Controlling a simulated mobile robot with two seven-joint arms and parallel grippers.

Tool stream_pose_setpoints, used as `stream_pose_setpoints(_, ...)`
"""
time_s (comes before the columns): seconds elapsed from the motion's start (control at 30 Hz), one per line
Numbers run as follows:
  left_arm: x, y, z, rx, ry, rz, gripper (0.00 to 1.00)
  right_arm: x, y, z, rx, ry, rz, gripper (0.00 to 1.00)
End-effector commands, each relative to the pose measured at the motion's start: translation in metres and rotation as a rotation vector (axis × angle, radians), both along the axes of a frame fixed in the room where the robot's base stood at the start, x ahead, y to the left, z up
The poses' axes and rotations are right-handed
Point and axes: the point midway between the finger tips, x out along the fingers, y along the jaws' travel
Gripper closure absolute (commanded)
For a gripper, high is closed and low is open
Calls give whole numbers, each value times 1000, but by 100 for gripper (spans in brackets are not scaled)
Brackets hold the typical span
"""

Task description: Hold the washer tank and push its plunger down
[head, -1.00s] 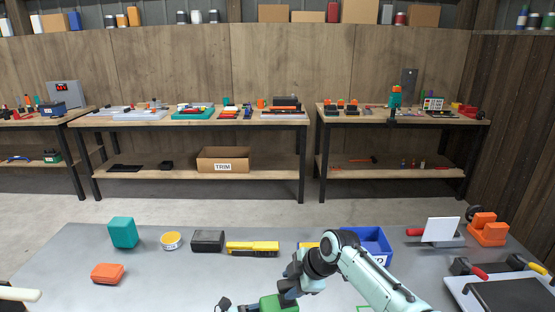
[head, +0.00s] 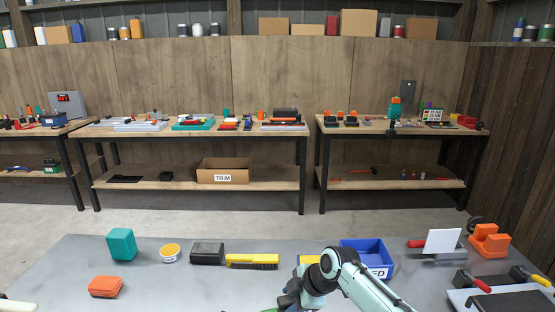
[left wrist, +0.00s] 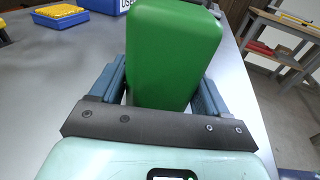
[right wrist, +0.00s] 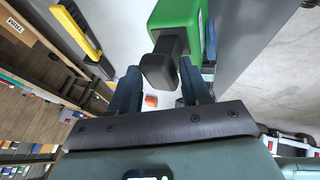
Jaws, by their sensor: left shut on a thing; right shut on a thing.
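The washer tank is a green box-shaped body with a black plunger knob. In the left wrist view the green tank (left wrist: 172,50) stands between the fingers of my left gripper (left wrist: 165,90), which is shut on it. In the right wrist view the tank (right wrist: 208,35) is at the top, with its black plunger (right wrist: 160,65) pointing toward my right gripper (right wrist: 160,88). My right gripper is shut on the plunger knob. In the head view my right gripper (head: 290,293) is low at the centre, and only a sliver of the tank shows at the bottom edge.
On the grey table are a teal box (head: 122,244), an orange case (head: 105,286), a yellow tin (head: 170,252), a black box (head: 207,252), a yellow-and-black tool (head: 252,260) and a blue bin (head: 367,255). Clamps and an orange block (head: 489,241) stand at the right.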

Motion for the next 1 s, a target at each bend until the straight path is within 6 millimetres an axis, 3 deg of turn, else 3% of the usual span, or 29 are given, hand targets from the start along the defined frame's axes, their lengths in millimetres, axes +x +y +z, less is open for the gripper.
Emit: stream_pose_setpoints(1.0,-1,-1,1,-2,-1,-5,53,1,-1,-17,-1,-1,-4,77)
